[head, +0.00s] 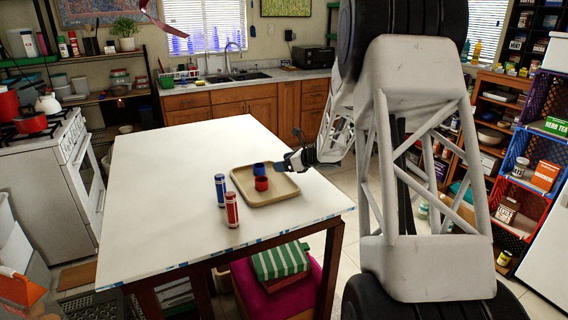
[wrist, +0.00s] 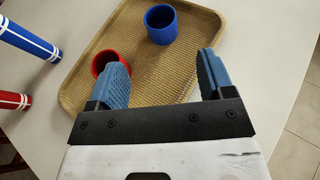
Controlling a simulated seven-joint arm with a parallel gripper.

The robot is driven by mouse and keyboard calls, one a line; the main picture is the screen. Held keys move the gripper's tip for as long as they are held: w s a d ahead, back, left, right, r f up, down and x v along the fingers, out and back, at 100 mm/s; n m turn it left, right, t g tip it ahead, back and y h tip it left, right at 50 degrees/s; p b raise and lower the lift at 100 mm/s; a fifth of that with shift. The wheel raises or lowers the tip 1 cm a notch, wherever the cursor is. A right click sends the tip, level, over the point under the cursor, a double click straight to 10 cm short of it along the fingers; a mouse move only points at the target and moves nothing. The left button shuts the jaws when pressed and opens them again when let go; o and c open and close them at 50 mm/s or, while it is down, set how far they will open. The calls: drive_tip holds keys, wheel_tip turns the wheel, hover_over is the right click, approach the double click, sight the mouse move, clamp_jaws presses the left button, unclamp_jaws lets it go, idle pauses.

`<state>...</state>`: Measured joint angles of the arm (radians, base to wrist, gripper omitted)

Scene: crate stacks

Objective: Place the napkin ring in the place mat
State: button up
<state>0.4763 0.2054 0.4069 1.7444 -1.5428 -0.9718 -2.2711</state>
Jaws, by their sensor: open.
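Two short, round, hollow pieces stand in a tan tray: a blue one (head: 259,169) and a red one (head: 261,184). I cannot tell whether either is the napkin ring. The blue piece (wrist: 161,26) shows whole in the wrist view. The red piece (wrist: 103,62) is partly hidden by the left finger. The tan tray (head: 284,196) has a woven-looking surface and a raised rim; no separate flat place mat shows. My gripper (head: 283,164) is over the tray's right edge in the head view. In the wrist view its blue fingers (wrist: 162,70) are apart, with only tray between them.
A blue striped cylinder (head: 220,190) and a red striped cylinder (head: 231,209) stand upright on the white table (head: 160,180), left of the tray. The table's left and back are clear. Crate stacks (head: 510,190) stand at the right, beyond my arm.

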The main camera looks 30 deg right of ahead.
drive_tip(key=shift+a+r+m+h, duration=0.3)
drive_tip(key=shift+r+m+h, duration=0.15)
drive_tip(key=shift+r, duration=0.2)
drive_tip(key=s+a+r+m+h, duration=0.45)
drive_tip(key=s+r+m, duration=0.25)
drive_tip(key=m, duration=0.4)
drive_tip(key=s+a+r+m+h, duration=0.45)
drive_tip(key=s+r+m, duration=0.25)
drive_tip(key=m, duration=0.3)
drive_tip(key=s+a+f+m+g, duration=0.1)
drive_tip(key=s+a+m, duration=0.4)
drive_tip(key=s, duration=0.8)
drive_tip(key=s+a+f+m+g+y, duration=0.1)
drive_tip(key=s+a+m+g, duration=0.3)
drive_tip(key=s+m, duration=0.5)
drive_tip(key=s+a+f+m+g+y, duration=0.1)
drive_tip(key=s+a+m, duration=0.6)
drive_tip(key=s, duration=1)
drive_tip(key=shift+f+g, duration=0.6)
drive_tip(key=shift+g, duration=0.6)
